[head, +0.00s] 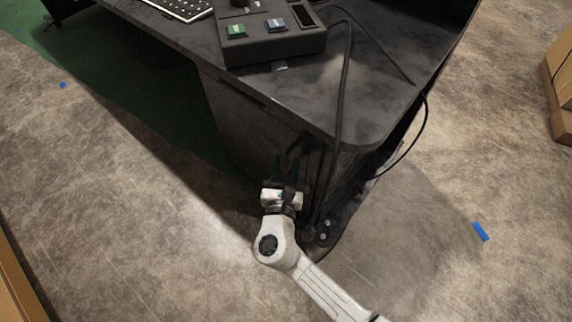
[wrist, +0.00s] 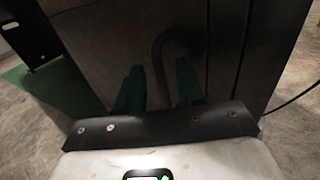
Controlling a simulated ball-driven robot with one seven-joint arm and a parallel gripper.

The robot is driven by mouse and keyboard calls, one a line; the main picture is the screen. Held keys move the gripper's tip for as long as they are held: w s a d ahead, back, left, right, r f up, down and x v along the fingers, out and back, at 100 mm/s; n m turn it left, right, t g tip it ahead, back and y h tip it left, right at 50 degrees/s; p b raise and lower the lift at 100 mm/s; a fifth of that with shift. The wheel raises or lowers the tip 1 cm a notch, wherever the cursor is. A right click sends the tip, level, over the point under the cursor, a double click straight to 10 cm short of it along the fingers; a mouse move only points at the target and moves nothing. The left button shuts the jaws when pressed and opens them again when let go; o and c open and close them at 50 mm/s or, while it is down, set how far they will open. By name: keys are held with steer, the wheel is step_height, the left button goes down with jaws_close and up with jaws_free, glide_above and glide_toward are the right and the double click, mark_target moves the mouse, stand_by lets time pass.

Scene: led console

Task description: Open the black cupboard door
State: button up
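The black cupboard (head: 238,118) stands under the near end of the dark desk in the head view. Its dark front also fills much of the wrist view (wrist: 115,45), with vertical seams; the door looks shut. My gripper (head: 286,165) is low in front of the cupboard, near its right part. In the wrist view my gripper's two green fingers (wrist: 159,70) stand apart and point at the dark front. A dark curved bar or cable (wrist: 163,55) shows between and beyond the fingertips; I cannot tell which it is, or whether the fingers touch it.
The desk top (head: 375,100) overhangs the cupboard and carries a console box (head: 270,47) with green and blue buttons. A black cable (head: 345,85) hangs over the desk edge near my arm. Cardboard boxes (head: 562,75) stand far right. The floor left and right is mostly clear.

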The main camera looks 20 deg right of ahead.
steer(key=shift+w+d, duration=0.1)
steer(key=shift+w, duration=0.15)
steer(key=shift+c, duration=0.4)
jaws_close()
